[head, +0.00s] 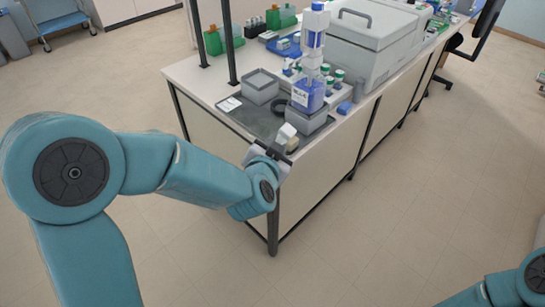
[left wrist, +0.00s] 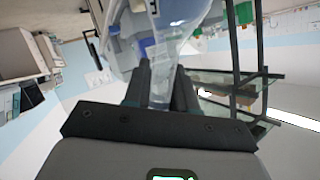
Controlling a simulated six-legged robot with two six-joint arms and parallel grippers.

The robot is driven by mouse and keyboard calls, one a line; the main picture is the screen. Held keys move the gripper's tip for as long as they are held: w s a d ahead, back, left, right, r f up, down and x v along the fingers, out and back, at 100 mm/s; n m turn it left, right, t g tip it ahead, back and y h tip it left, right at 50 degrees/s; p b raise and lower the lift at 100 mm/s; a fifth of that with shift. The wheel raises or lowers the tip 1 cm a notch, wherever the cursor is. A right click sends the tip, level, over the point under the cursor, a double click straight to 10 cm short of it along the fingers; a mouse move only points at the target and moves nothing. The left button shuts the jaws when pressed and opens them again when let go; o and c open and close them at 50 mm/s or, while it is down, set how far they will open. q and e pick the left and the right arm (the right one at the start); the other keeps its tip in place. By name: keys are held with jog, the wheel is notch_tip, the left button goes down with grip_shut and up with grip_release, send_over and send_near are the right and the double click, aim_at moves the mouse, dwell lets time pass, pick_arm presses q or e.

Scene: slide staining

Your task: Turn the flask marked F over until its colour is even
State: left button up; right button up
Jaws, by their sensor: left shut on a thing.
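My left gripper (left wrist: 162,72) is shut on the narrow neck of a clear glass flask (left wrist: 185,48). The flask's wider body spreads out beyond the fingertips in the left wrist view. I cannot read a letter F on it, and its colour cannot be judged. In the head view my left gripper (head: 277,150) is at the near corner of the bench, with a small pale thing at its tip. The left wrist view of the room is turned well off upright. My right gripper is out of view; only part of that arm shows at lower right.
A large grey lidded box (head: 365,45) stands farther back.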

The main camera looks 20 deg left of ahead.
pick_arm(q)
jog(key=m+t+y+b, duration=0.1)
jog(key=m+t, duration=0.1)
jog(key=m, duration=0.4)
jog(key=m+t+y+b, duration=0.1)
jog(key=m+t+b, duration=0.1)
jog(key=m, duration=0.4)
jog(key=m+t+y+b, duration=0.2)
jog(key=m, duration=0.4)
